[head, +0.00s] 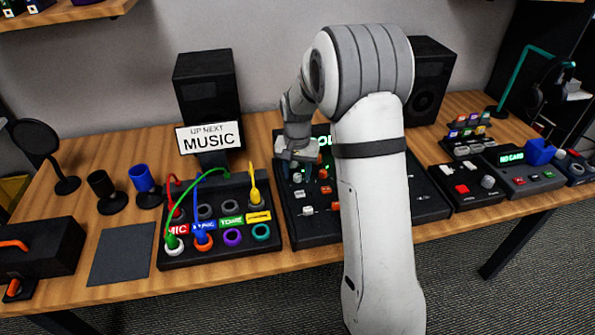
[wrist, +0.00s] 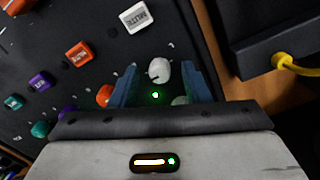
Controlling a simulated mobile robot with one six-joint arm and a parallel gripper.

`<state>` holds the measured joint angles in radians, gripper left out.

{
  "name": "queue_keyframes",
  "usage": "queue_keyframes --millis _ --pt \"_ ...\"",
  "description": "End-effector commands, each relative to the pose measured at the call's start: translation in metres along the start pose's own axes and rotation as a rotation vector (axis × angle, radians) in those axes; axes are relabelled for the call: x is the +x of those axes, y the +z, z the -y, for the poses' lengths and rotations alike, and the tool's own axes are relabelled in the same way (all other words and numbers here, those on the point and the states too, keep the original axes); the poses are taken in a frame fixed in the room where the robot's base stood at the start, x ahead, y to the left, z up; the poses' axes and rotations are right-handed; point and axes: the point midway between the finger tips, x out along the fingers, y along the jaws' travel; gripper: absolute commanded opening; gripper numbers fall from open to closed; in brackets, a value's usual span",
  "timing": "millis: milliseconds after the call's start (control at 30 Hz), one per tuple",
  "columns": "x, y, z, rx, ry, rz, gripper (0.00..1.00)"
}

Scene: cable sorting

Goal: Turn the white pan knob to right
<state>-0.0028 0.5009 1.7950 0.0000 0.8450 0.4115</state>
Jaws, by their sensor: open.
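The white knob (wrist: 161,71) sits on the black mixer panel and shows a thin dark pointer line on its near-left side in the wrist view. My gripper (wrist: 158,80) is open, its two blue fingers on either side of the knob. I cannot tell whether either finger touches it. A second pale knob (wrist: 180,101) lies lower between the fingers, partly hidden by the gripper body. In the head view, my gripper (head: 297,158) is over the upper left of the black mixer (head: 292,228); I cannot make out the white knob clearly there.
An orange knob (wrist: 105,95) is just left of the left finger. A white button (wrist: 137,16) and an orange button (wrist: 79,52) stand farther along the panel. The cable box (head: 220,262) is left of the mixer; a speaker (head: 428,80) stands behind.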

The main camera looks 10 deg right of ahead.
Motion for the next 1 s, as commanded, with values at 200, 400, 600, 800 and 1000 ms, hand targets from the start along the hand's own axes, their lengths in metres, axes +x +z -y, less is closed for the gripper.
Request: queue_keyframes --millis 200,400,600,800,1000 --pt "-0.016 0.0 0.0 0.0 -0.001 -0.003 0.43" --pt "-0.051 -0.001 0.0 0.0 -0.001 -0.003 0.43" --pt "-0.074 0.0 0.001 0.0 -0.001 -0.002 0.43" --pt "-0.078 0.0 0.0 -0.001 0.0 0.001 0.43" --pt "-0.078 0.0 0.0 -0.001 0.0 0.0 0.43"
